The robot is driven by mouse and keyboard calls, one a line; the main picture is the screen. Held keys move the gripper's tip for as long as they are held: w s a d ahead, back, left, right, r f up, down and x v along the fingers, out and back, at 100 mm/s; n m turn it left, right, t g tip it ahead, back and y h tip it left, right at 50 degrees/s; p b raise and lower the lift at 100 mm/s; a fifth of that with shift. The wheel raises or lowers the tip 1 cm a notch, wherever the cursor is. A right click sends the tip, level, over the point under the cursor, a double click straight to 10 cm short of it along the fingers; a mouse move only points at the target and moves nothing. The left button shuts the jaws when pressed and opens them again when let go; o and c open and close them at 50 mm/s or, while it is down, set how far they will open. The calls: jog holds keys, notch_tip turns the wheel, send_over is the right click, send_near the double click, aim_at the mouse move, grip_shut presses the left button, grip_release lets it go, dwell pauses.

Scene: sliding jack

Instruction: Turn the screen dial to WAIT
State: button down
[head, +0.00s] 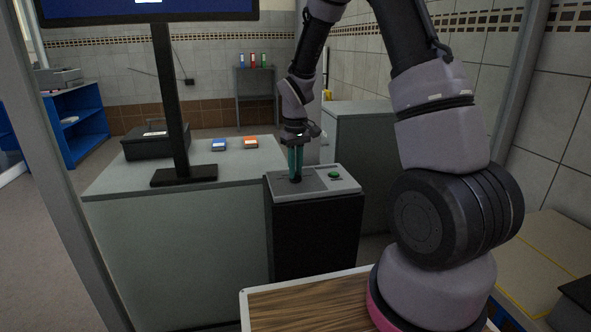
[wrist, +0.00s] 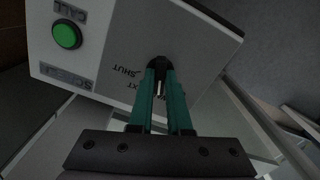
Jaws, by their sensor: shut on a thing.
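The screen dial is a small black knob (wrist: 160,62) on the light top of a control box (head: 335,181). A white pointer mark shows between the fingers. The screen (head: 150,10) above the counter is cut off by the frame's top.
A green CALL button (wrist: 67,35) sits on the same panel, beside a SCREEN label. A grey counter (head: 235,165) to the left holds the screen's black stand, a dark box (head: 155,145), a blue block (head: 218,144) and an orange block (head: 250,142). A wood-topped surface (head: 300,303) is in front.

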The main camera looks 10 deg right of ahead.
jog(key=c, duration=0.9)
grip_release()
jog(key=shift+o, duration=0.2)
notch_tip(320, 180, up, 11)
jog(key=s+d+r+m+t+y, duration=0.1)
jog(key=s+d+r+m+t, duration=0.25)
jog(key=s+r, duration=0.7)
jog(key=s+d+r+m+t+y, duration=0.1)
jog(key=s+d+r+m+t, duration=0.1)
jog(key=s+r, duration=0.5)
jog(key=s+m+t, duration=0.1)
jog(key=s+m, duration=0.1)
jog(key=s, duration=0.3)
jog(key=shift+s+d+m+t, duration=0.15)
jog(key=shift+s+m+t, duration=0.15)
jog(key=shift+m+t, duration=0.05)
